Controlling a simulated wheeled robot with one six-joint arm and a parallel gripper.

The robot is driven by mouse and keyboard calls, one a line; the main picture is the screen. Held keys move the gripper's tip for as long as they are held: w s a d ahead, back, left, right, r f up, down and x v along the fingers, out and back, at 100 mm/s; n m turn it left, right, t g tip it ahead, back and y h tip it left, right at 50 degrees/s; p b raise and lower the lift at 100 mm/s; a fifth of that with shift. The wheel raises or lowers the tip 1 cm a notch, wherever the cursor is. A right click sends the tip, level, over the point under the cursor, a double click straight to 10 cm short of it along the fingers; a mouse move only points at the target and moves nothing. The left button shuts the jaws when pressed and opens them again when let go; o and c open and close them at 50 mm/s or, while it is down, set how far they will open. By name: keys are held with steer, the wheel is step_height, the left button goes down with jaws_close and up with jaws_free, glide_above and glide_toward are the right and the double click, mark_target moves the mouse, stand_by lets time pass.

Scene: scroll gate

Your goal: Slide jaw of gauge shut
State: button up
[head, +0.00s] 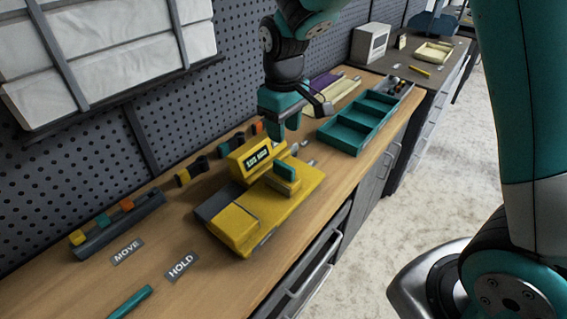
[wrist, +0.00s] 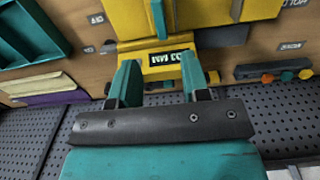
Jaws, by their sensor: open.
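The yellow gauge (head: 262,207) lies on the wooden bench, with a raised housing and a dark display (head: 258,157) at its back. A small yellow sliding block with a teal handle (head: 285,170) sits on its right half. A larger yellow block (head: 236,225) is at its left end, and a stretch of yellow bed shows between the two. My gripper (head: 287,128) is open and empty, above and behind the gauge. In the wrist view my fingers (wrist: 159,75) are apart, with the display between their tips and the teal handle (wrist: 158,18) beyond.
A teal divided tray (head: 358,123) stands right of the gauge. A dark rack with coloured blocks (head: 118,227) is at the left, by MOVE (head: 127,251) and HOLD (head: 181,266) labels. A teal bar (head: 131,302) lies in front. The pegboard wall (head: 150,110) bounds the back.

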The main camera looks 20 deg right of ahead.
mark_target(284, 165)
step_height(284, 165, down, 11)
steer(key=shift+f+p, duration=0.1)
steer(key=shift+p, duration=0.8)
jaws_close()
